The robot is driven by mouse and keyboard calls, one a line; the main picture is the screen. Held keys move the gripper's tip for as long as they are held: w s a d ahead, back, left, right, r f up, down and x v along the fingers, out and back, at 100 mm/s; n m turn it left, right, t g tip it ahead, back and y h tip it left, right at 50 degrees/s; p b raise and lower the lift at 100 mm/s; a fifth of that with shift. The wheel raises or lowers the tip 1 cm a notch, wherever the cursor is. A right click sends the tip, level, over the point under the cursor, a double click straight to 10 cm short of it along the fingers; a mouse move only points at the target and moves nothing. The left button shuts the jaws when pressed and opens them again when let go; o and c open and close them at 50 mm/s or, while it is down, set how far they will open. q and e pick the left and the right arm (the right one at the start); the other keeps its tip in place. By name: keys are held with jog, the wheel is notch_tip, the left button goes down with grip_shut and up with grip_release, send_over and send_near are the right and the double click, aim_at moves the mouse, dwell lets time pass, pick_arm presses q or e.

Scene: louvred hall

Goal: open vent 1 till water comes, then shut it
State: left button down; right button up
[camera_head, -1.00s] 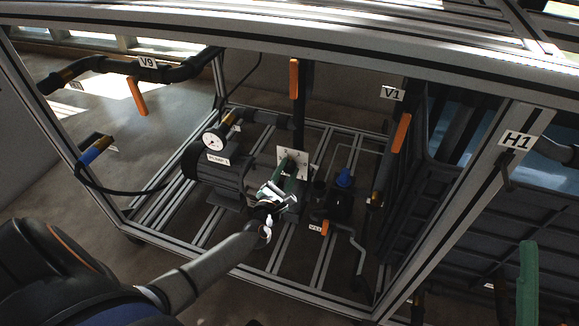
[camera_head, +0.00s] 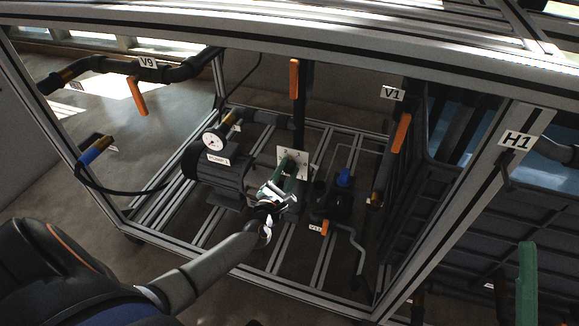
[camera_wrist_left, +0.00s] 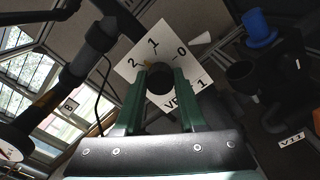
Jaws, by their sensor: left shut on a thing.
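The vent 1 plate (camera_head: 303,159) is a small white plate beside the pump. In the left wrist view the plate (camera_wrist_left: 190,66) carries the marks 2, 1 and 0 and a partly covered label. A dark round knob (camera_wrist_left: 160,79) sits in front of it, with a small orange mark at its upper left, towards the side between 2 and 1. My left gripper (camera_head: 289,172) is at the plate. Its green fingers, also in the left wrist view (camera_wrist_left: 161,88), are shut on the knob from both sides. I see no water.
The dark pump (camera_head: 215,172) with a gauge (camera_head: 213,140) stands left of the plate. A blue-capped part (camera_head: 343,178) and the orange V11 handle (camera_head: 325,228) are to the right. Frame rails (camera_head: 330,295) surround my arm. A V1 orange lever (camera_head: 401,133) stands farther right.

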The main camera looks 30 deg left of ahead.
pick_arm(q)
jog(key=c, duration=0.9)
grip_release()
jog(key=shift+o, duration=0.7)
jog(key=shift+s+d, duration=0.1)
jog(key=shift+s, duration=0.15)
jog(key=shift+o, duration=1.4)
jog(key=s+d+m+p, duration=0.2)
jog(key=s+m+p, duration=0.1)
jog(key=s+m, duration=0.5)
jog(key=shift+s+m, duration=0.15)
jog(key=shift+m, duration=1.15)
jog(key=b+x, duration=0.2)
jog(key=x, duration=0.6)
jog(key=shift+a+b, duration=0.15)
jog(key=shift+b, duration=0.25)
jog(key=shift+w, duration=0.5)
